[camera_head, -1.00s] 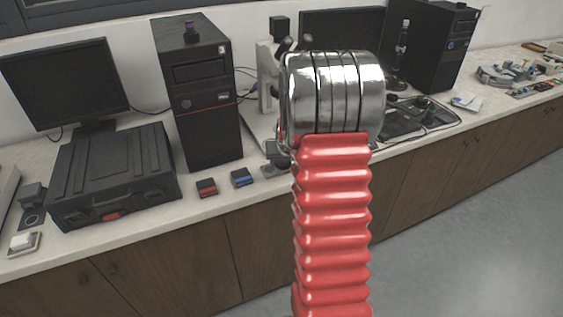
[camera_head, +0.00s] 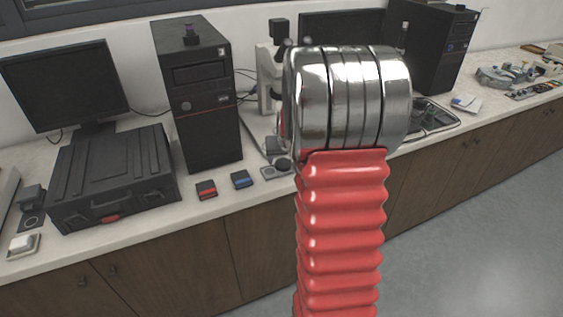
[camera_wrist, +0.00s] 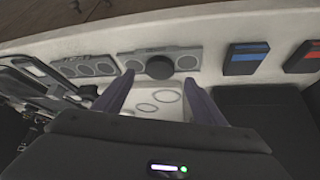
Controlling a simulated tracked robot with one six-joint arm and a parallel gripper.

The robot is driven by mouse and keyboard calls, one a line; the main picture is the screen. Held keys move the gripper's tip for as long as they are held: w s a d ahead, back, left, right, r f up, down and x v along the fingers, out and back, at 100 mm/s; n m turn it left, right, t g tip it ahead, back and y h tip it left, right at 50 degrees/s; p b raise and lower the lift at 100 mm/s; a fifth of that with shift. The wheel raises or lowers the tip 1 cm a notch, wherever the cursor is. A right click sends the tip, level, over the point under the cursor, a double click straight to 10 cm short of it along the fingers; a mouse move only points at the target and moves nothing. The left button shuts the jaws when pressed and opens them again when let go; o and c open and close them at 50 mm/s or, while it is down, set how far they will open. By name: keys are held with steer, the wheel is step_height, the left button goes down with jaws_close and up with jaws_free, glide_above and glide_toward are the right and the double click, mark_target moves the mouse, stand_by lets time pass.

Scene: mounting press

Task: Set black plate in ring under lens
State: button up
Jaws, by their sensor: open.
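The round black plate (camera_wrist: 159,67) sits on a small grey rack (camera_wrist: 186,59) with round recesses. In the head view the rack (camera_head: 268,172) lies near the bench's front edge, with the dark plate (camera_head: 283,164) on it. My gripper (camera_wrist: 159,80) is open. Its two dark fingers stand apart, one on each side of the plate in the picture; I cannot tell their height above it. Thin ring outlines (camera_wrist: 168,96) show on a white surface between the fingers. The pale microscope (camera_head: 265,75) stands behind, partly hidden by my arm; its lens and the ring under it are not clear.
A red-marked block (camera_head: 206,190) and a blue-marked block (camera_head: 241,179) lie left of the rack. A black computer tower (camera_head: 203,110) stands behind them, with a black case (camera_head: 112,178) farther left. Another grey holed strip (camera_wrist: 88,67) lies beside the rack in the wrist view.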

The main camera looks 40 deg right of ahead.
steer(key=v, duration=0.7)
stand_by(0.6)
steer(key=shift+a, duration=0.1)
steer(key=s+a+r+n+y, duration=0.1)
steer(key=s+a+r+n, duration=0.2)
steer(key=a, duration=0.6)
steer(key=s+a+r+y, duration=0.1)
steer(key=s+a+r, duration=0.3)
steer(key=a, duration=0.5)
steer(key=s+a+r+n+y, duration=0.15)
steer(key=s+a, duration=0.25)
steer(key=a, duration=0.5)
steer(key=s+a+n, duration=0.2)
steer(key=s+a, duration=0.4)
steer(key=s, duration=0.2)
steer(key=shift+s+a, duration=0.4)
steer(key=shift+r, duration=0.1)
steer(key=shift+c, duration=1.4)
